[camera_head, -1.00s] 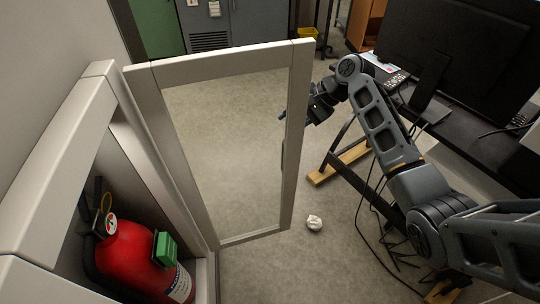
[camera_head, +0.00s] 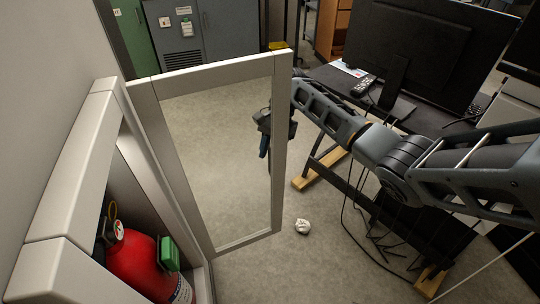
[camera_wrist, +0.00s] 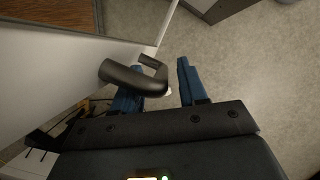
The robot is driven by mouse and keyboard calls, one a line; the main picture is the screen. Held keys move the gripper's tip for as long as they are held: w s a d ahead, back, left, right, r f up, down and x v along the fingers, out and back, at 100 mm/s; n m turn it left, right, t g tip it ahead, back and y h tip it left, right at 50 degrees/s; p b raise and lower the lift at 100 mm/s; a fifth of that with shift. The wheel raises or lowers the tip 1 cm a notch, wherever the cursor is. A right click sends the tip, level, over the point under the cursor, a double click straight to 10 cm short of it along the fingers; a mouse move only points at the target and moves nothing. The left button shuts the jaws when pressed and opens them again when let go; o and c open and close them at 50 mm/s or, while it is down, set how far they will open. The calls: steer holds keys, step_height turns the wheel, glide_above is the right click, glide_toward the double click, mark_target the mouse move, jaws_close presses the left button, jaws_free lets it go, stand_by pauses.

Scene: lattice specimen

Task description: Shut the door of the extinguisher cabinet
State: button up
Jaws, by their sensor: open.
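The extinguisher cabinet (camera_head: 62,185) is on the wall at the left, with the red extinguisher (camera_head: 135,262) inside. Its glazed, pale-framed door (camera_head: 280,140) stands wide open, swung out into the room. My gripper (camera_head: 264,145) is at the door's free edge, on its far side, partly seen through the glass. In the wrist view, my gripper (camera_wrist: 157,80) is open, with two blue fingers. The dark curved door handle (camera_wrist: 135,77) crosses in front of the left finger and reaches into the gap. The right finger stands apart from it. Contact with the left finger cannot be told.
A crumpled paper ball (camera_head: 302,226) lies on the floor near the door. Grey and green lockers (camera_head: 180,30) stand at the back.

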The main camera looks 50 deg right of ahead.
steer(key=shift+a+f, duration=0.25)
steer(key=shift+f, duration=0.35)
jaws_close()
